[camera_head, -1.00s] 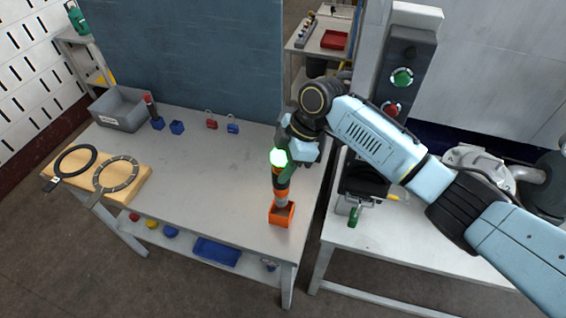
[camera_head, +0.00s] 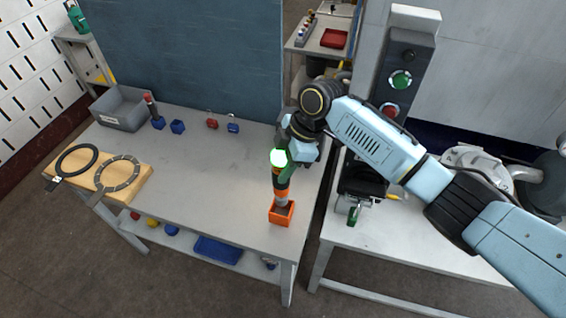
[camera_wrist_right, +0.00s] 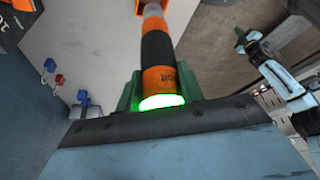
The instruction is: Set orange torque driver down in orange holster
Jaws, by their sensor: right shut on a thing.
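The orange torque driver (camera_head: 281,182), orange and black with a glowing green top, stands upright at the right end of the table. Its lower end is in or just over the orange holster (camera_head: 282,215); I cannot tell how deep it sits. My right gripper (camera_head: 284,166) is shut on the driver near its top. In the right wrist view the driver (camera_wrist_right: 157,50) lies between the green fingers, and part of the holster (camera_wrist_right: 146,5) shows at the top edge.
The grey table (camera_head: 220,185) is clear in its middle. Two ring tools lie on a wooden board (camera_head: 130,186) at left. A grey bin (camera_head: 122,110), a blue holder (camera_head: 177,127) and padlocks (camera_head: 233,124) stand along the back. A second table (camera_head: 390,240) is at right.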

